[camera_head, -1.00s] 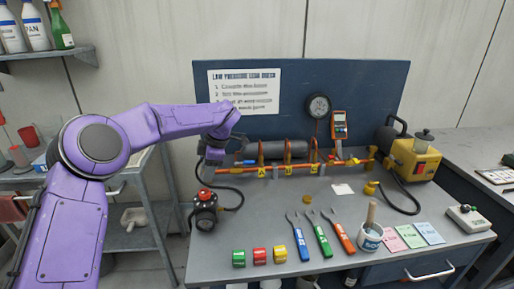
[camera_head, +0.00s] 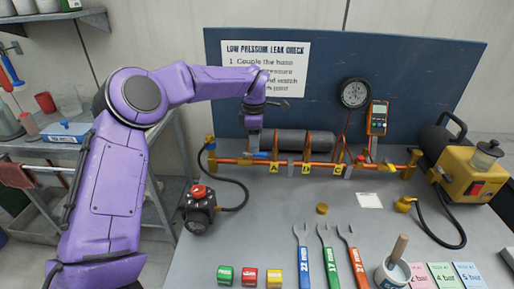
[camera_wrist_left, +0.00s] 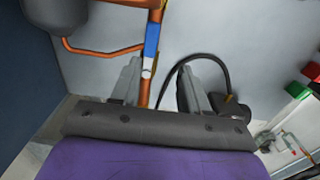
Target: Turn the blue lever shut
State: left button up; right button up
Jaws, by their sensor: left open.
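The blue lever (camera_head: 261,154) lies along the copper pipe (camera_head: 231,161) near its left end. In the left wrist view the lever (camera_wrist_left: 152,40) is in line with the pipe, its pale pivot end between my fingertips. My left gripper (camera_head: 254,144) points down just above the pipe, beside the lever's pivot. It is open and empty in the left wrist view (camera_wrist_left: 160,78), with one finger on each side of the pipe. I cannot tell whether a finger touches the pipe. My right gripper is out of view.
A grey cylinder (camera_head: 305,142) and copper loops stand behind the pipe, before the blue backboard (camera_head: 330,72). A black hose (camera_head: 244,190) runs from the pipe's left end to a red-topped regulator (camera_head: 199,208). Wrenches (camera_head: 327,257) and coloured blocks lie at the front.

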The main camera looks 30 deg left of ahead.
aim_at(255, 155)
pick_arm(q)
jog(key=shift+g, duration=0.3)
jog(key=w+f, duration=0.2)
jog(key=f, duration=0.2)
jog(key=shift+w+d+f, duration=0.1)
jog(key=shift+w+f, duration=0.3)
jog(key=shift+s+r, duration=0.25)
jog(key=shift+s, duration=0.1)
jog(key=shift+s+r, duration=0.1)
jog(key=shift+s, duration=0.1)
jog(key=shift+c, duration=0.9)
jog(key=shift+w, duration=0.1)
grip_shut()
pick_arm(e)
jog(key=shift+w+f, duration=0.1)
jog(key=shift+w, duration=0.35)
